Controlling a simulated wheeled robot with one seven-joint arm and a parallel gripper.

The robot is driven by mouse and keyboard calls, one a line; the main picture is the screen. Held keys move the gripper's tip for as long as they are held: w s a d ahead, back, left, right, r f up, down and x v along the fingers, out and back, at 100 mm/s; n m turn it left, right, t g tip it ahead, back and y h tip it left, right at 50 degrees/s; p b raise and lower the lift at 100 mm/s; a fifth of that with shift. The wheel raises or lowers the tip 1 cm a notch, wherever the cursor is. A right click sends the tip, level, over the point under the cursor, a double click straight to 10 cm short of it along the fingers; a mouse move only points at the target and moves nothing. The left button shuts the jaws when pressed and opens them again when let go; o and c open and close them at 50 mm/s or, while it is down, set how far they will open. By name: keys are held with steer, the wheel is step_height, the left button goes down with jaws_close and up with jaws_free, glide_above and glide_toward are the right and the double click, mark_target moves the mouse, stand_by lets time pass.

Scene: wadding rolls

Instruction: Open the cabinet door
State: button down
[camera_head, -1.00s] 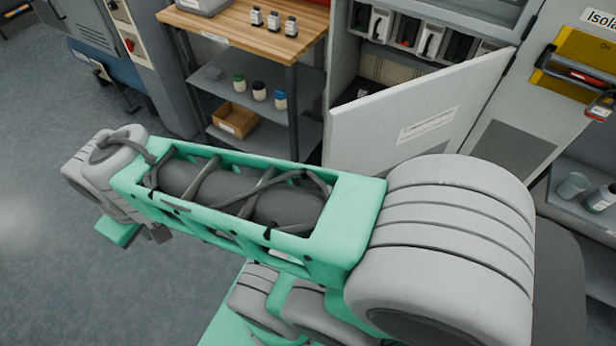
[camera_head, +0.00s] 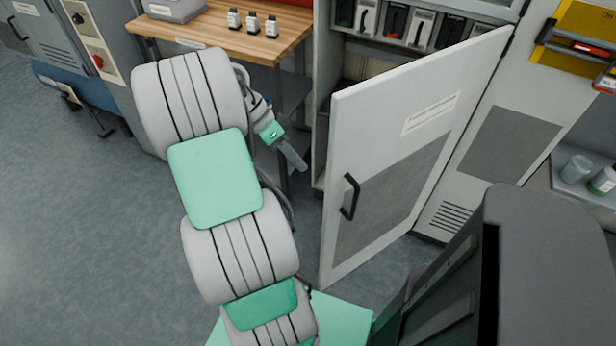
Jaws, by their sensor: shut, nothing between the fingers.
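The cabinet door (camera_head: 425,120) is a light grey panel with a label, a dark lower panel and a black handle (camera_head: 349,197). It stands swung out wide from the cabinet (camera_head: 336,62), whose upper inside shows behind it. My gripper (camera_head: 294,158) is at the end of my grey and green arm, left of the door's free edge and apart from it. The gripper looks narrow and shut, with nothing in it. It is small in the picture, near the leg of the wooden bench. The lower inside of the cabinet is hidden behind the door.
A wooden bench (camera_head: 218,34) with several small bottles stands at the back left, close behind my arm. Shelves with glassware (camera_head: 577,168) are at the right. A yellow lockout station (camera_head: 575,45) hangs on the panel. The floor at the left (camera_head: 70,220) is clear.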

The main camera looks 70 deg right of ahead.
mark_target(325, 194)
steer(key=s+f, duration=0.2)
steer(key=s+a+f+b, duration=0.1)
steer(key=s+f, duration=0.1)
steer(key=s, duration=0.1)
steer(key=s+a+f+b, duration=0.1)
steer(key=s+f, duration=0.1)
steer(key=s, duration=0.1)
steer(key=shift+s+a+f, duration=0.1)
steer(key=shift+f, duration=0.3)
